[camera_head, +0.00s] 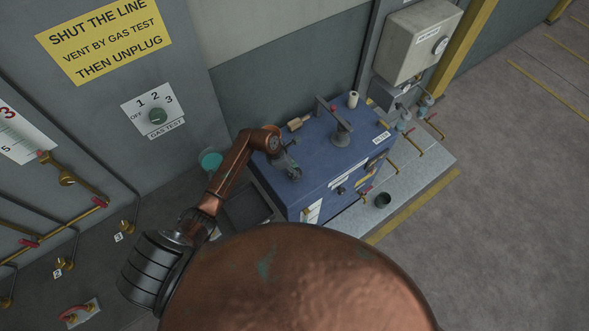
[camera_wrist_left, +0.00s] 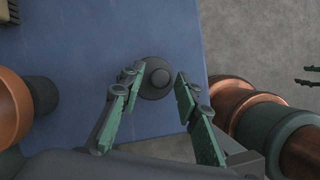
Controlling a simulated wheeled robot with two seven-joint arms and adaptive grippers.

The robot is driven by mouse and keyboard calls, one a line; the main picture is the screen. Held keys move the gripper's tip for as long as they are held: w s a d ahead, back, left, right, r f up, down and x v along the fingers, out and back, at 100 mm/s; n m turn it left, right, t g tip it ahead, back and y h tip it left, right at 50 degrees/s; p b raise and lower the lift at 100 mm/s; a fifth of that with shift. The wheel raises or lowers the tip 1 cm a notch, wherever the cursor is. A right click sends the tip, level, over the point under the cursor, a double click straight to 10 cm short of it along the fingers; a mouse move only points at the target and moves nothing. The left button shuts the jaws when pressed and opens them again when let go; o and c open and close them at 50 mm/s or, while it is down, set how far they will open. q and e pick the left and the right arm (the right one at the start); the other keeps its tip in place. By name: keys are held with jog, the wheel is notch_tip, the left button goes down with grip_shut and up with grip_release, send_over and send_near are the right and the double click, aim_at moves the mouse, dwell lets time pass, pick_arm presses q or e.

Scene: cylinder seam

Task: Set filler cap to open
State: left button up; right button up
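A dark round cap (camera_wrist_left: 158,76) on a wider round base stands on the blue top of a cabinet (camera_head: 325,165). It looks like the filler cap, but I see no label on it and cannot tell its setting. My left gripper (camera_head: 291,168) is low over the cabinet's near left part, and its fingers hide the cap in the head view. In the left wrist view the left gripper (camera_wrist_left: 155,95) is open, one finger on each side of the cap, with no clear contact. Two dark finger shapes of my right gripper (camera_wrist_left: 309,75) show apart at the right edge.
A post with a lever (camera_head: 341,130), a brush (camera_head: 298,123) and a pale roll (camera_head: 353,99) stand or lie on the cabinet top. A grey box with a gauge (camera_head: 415,42) hangs behind. Small valves line the cabinet's right side. The floor at right is clear.

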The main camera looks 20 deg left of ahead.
pick_arm(q)
jog(key=c, duration=0.5)
grip_shut()
pick_arm(e)
jog(key=shift+s, duration=0.6)
jog(key=shift+w+a, duration=0.1)
jog(key=shift+w, duration=0.15)
jog(key=shift+f, duration=0.15)
